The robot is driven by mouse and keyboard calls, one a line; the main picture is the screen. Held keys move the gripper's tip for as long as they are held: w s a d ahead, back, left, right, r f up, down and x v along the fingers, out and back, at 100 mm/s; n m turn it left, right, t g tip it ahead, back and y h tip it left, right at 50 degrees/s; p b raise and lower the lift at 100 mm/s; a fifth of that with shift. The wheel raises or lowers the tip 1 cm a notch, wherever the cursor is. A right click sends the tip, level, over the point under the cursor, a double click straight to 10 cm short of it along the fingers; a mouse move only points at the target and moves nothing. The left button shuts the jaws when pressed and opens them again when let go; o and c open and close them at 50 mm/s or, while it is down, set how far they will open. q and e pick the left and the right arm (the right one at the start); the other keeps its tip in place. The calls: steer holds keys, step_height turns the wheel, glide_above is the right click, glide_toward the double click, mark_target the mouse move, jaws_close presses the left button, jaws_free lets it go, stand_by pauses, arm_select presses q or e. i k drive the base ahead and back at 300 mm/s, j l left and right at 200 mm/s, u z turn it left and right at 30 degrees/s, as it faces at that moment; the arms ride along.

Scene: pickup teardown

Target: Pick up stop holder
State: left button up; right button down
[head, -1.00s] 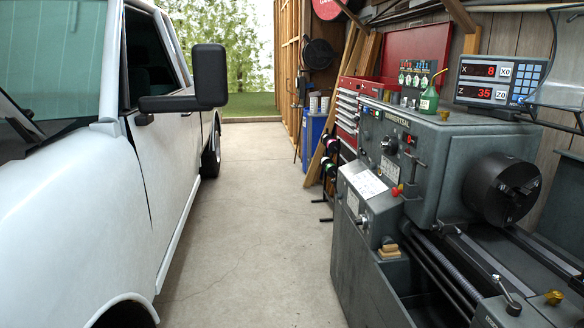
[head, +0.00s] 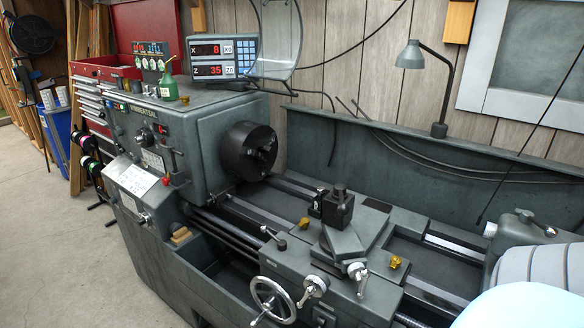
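I cannot make out for certain which piece is the stop holder. The grey lathe (head: 225,120) fills the middle of the head view. On its carriage stands a dark tool post block (head: 337,208). Small yellow pieces sit on the lathe: one (head: 304,223) left of the tool post and one (head: 395,262) on the carriage to its right. A small tan block (head: 181,235) lies on a ledge below the headstock. Neither of my grippers is in view.
A digital readout (head: 222,57) and a green oil bottle (head: 169,84) stand on the headstock. A lamp (head: 428,75) rises behind the bed. Handwheels (head: 272,300) stick out in front. A red tool chest (head: 100,70) is at the back left. Bare floor (head: 50,240) is clear at left.

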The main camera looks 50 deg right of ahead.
mark_target(316, 202)
steer(key=z, duration=1.65)
steer(key=i+j+z, duration=0.1)
steer(key=j, duration=0.4)
steer(key=i+j+z, duration=0.1)
steer(key=i+j, duration=0.2)
steer(key=j, duration=0.2)
steer(key=i+j+z, duration=0.15)
steer(key=j, duration=0.35)
steer(key=i+j+z, duration=0.1)
steer(key=j, duration=0.45)
steer(key=i+j+z, duration=0.1)
steer(key=j, duration=0.4)
steer(key=i+j+z, duration=0.1)
steer(key=j, duration=0.5)
steer(key=i+j+z, duration=0.15)
steer(key=j, duration=0.4)
